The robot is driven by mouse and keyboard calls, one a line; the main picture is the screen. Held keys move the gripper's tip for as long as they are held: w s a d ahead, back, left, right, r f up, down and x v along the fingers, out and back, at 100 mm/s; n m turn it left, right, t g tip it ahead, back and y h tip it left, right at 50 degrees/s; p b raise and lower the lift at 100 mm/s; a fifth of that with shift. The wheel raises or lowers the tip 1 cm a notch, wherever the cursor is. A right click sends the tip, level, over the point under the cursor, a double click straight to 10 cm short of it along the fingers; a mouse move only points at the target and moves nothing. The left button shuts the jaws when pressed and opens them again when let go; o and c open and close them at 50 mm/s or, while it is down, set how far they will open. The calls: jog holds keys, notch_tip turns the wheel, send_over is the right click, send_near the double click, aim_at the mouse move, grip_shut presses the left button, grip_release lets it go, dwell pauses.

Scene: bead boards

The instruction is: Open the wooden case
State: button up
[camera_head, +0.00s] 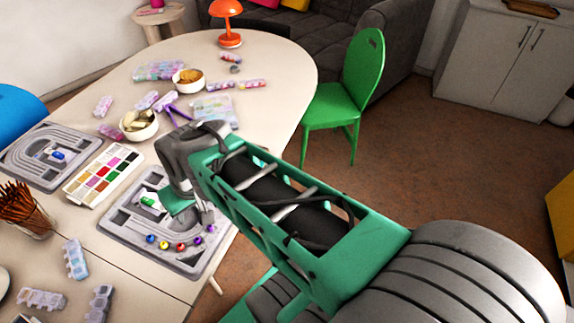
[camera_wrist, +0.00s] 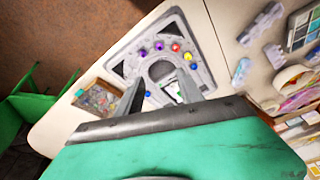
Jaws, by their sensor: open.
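What looks like the wooden case (camera_wrist: 95,97) is a small brown-framed box with green and dark contents or top, near the table edge at the left of the wrist view. I cannot tell whether its lid is shut. In the head view I cannot make it out; my arm probably covers it. My gripper (camera_wrist: 158,92) is open with nothing visible between its fingers. In the head view my gripper (camera_head: 195,208) is over the near grey bead board's right side.
The near grey bead board (camera_head: 115,222) holds several coloured beads. Another bead board (camera_head: 33,176), a paint palette (camera_head: 104,174), white bowls (camera_head: 139,126) and a pencil cup (camera_head: 28,212) occupy the table. A green chair (camera_head: 345,95) stands to the right.

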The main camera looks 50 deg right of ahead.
jog(key=w+d+f+m+t+y+b, duration=0.1)
jog(key=w+d+f+m+b, duration=0.25)
jog(key=d+f, duration=0.4)
jog(key=d+f+m+t+h+b, duration=0.1)
jog(key=d+f+m+t+b, duration=0.2)
jog(key=d, duration=0.4)
jog(key=s+d+f+m+t+h+b, duration=0.1)
jog(key=d+f+m+t, duration=0.1)
jog(key=d+m, duration=0.45)
jog(key=d+f+m+t+b, duration=0.2)
jog(key=d+m+t, duration=0.1)
jog(key=d, duration=0.6)
jog(key=shift+n, duration=0.3)
jog(key=x, duration=0.7)
jog(key=shift+s+a+f, duration=0.1)
jog(key=shift+c, duration=0.3)
grip_shut()
